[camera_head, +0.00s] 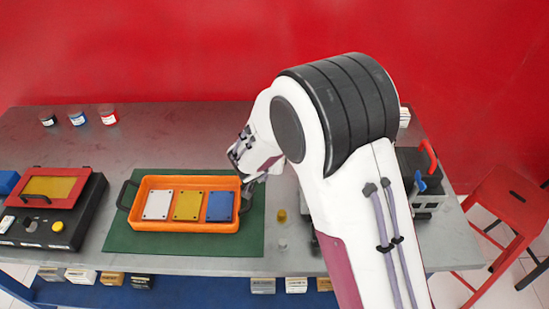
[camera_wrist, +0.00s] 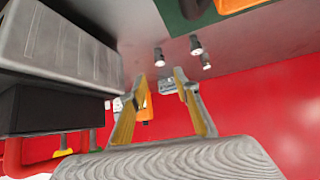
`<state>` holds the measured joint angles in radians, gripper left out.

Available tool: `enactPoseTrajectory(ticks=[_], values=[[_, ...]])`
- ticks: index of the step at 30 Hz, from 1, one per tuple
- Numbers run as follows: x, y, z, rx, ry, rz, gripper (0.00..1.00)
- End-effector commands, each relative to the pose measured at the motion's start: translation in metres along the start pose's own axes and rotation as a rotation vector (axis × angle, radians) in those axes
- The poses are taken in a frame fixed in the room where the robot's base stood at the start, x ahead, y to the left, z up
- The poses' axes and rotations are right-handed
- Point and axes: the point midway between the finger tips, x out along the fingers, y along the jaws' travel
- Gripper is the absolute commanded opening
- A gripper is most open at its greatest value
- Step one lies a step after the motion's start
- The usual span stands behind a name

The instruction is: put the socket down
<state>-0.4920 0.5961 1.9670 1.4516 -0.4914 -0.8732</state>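My gripper (camera_wrist: 162,82) shows in the wrist view with its two yellow-padded fingers apart. A small grey shape (camera_wrist: 166,86) shows between the fingertips; I cannot tell whether it is a socket in the grip or something behind. Several small metal pieces with dark ends, possibly sockets (camera_wrist: 196,46), stand on the grey table beyond the fingers. In the head view my gripper (camera_head: 252,184) is small and partly hidden by my arm, above the right end of the orange tray. A yellow piece (camera_head: 282,215) and a pale piece (camera_head: 282,243) stand on the table right of the green mat.
The orange tray (camera_head: 190,181) on the green mat (camera_head: 120,240) holds white, yellow and blue plates. A black case (camera_head: 75,225) stands left, three jars (camera_head: 77,119) at the back left. Grey equipment (camera_wrist: 60,50) is close left in the wrist view. The back middle of the table is clear.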

Motion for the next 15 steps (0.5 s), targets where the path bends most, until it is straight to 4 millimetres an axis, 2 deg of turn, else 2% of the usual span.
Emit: enactPoseTrajectory(ticks=[6, 15], values=[[-0.0121, 0.0001, -0.0001, -0.001, 0.000, 0.000, 0.31], [-0.0141, 0.0004, 0.0003, 0.000, 0.000, 0.001, 0.31]])
